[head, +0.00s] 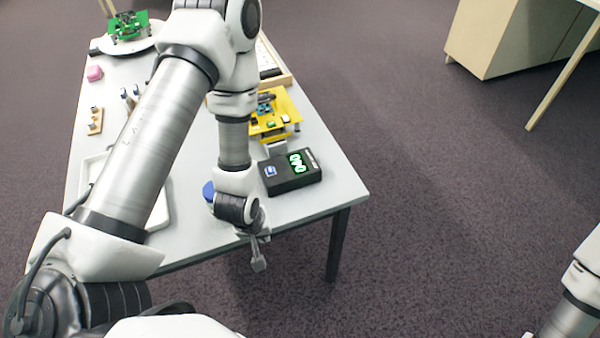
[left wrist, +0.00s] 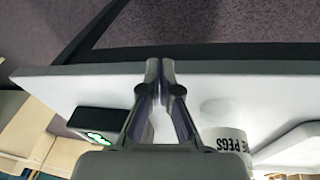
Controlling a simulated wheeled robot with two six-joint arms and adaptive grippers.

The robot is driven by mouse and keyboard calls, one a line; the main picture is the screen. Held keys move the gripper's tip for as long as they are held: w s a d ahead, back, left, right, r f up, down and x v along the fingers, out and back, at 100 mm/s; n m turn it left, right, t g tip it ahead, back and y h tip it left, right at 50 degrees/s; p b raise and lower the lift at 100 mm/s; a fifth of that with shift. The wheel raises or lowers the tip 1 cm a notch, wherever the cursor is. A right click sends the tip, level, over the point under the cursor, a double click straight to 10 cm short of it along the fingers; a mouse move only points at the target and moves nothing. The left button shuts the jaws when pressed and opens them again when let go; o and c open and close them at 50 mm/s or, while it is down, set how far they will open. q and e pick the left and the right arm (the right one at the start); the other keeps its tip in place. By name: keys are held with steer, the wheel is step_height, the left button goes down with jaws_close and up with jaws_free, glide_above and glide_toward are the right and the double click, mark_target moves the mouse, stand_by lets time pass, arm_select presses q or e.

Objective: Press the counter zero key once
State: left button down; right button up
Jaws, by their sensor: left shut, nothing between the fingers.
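The counter (head: 293,172) is a black box near the table's front right corner, with lit green digits (head: 297,162) and a blue key (head: 270,171) on its top. It also shows in the left wrist view (left wrist: 97,120), at the lower left with a green glow. My left gripper (head: 259,264) is shut and empty. In the head view it appears in front of the table's near edge, apart from the counter. In the left wrist view its fingertips (left wrist: 160,68) are together. My right arm shows only in part at the lower right; its gripper is out of view.
A yellow stand (head: 284,103) with a circuit board is just behind the counter. A white cup lettered PEGS (left wrist: 226,138) stands close to my left gripper. A white tray (head: 160,215) lies on the table's left. The table's right front corner (head: 340,190) is clear.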

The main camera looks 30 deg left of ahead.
mark_target(269, 171)
arm_select(q)
steer(key=w+a+r+n+t+b, duration=0.1)
steer(key=w+a+r+n, duration=0.1)
steer(key=w+n, duration=0.1)
steer(key=w+a+r+n+t+b, duration=0.1)
steer(key=w+a+r+n, duration=0.1)
steer(key=w+n, duration=0.1)
steer(key=w+a+r+n+t+b, duration=0.1)
steer(key=w+a+r+n, duration=0.1)
steer(key=w+n, duration=0.1)
steer(key=shift+w+n+t, duration=0.3)
steer(key=shift+n, duration=0.1)
steer(key=w+a+r+n+t+b, duration=0.2)
steer(key=w+r+n+t+b, duration=0.1)
steer(key=w+r+n, duration=0.5)
steer(key=shift+h, duration=0.4)
steer(key=f+b, duration=0.2)
steer(key=s+f+b, duration=0.1)
steer(key=f+b, duration=0.3)
steer(key=shift+s+d+f, duration=0.1)
steer(key=shift+s+f, duration=0.15)
steer(key=shift+f, duration=0.15)
steer(key=shift+f+b, duration=0.5)
steer(key=shift+b, duration=0.2)
arm_select(e)
step_height(269, 171, down, 14)
steer(key=a, duration=0.1)
steer(key=shift+s+a+r, duration=0.2)
steer(key=shift+s+a, duration=0.1)
steer(key=shift+s, duration=0.05)
